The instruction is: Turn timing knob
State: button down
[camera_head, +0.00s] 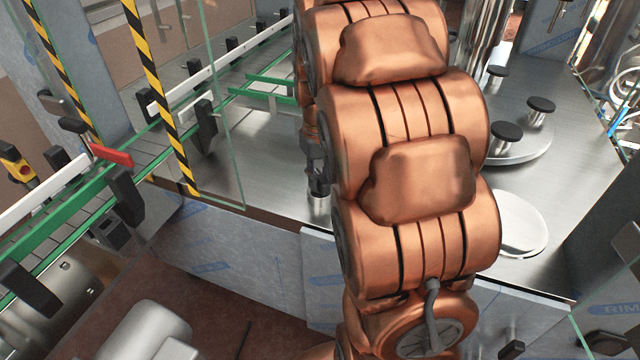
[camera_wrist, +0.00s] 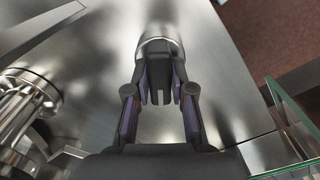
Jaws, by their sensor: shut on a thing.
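In the wrist view, a dark knob (camera_wrist: 158,74) sits on a round silver base (camera_wrist: 158,45) that rises from a brushed metal deck. My gripper (camera_wrist: 160,92) has one finger on each side of the knob and is shut on it. The fingers partly cover the knob's sides, and any markings on it cannot be seen. In the head view, my copper-coloured arm reaches over the machine. Part of my dark gripper (camera_head: 317,172) shows at the arm's left edge, and the knob cannot be made out there.
A conveyor with green rails (camera_head: 60,222) runs along the left. A yellow-black striped post (camera_head: 160,95) and a glass panel (camera_head: 225,110) stand between it and my arm. Black-topped posts (camera_head: 507,132) stand on the right. A glass edge (camera_wrist: 290,125) is at the wrist view's right.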

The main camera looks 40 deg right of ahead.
aim_at(319, 177)
jog(key=m+b, duration=0.2)
jog(key=m, duration=0.2)
jog(key=shift+f+m, duration=0.1)
jog(key=shift+m, duration=0.2)
jog(key=shift+m+b, duration=0.9)
jog(key=shift+m, duration=1.7)
jog(key=c, duration=1)
grip_release()
jog(key=shift+r, duration=0.2)
notch_tip(319, 177, up, 12)
jog(key=shift+a, duration=0.1)
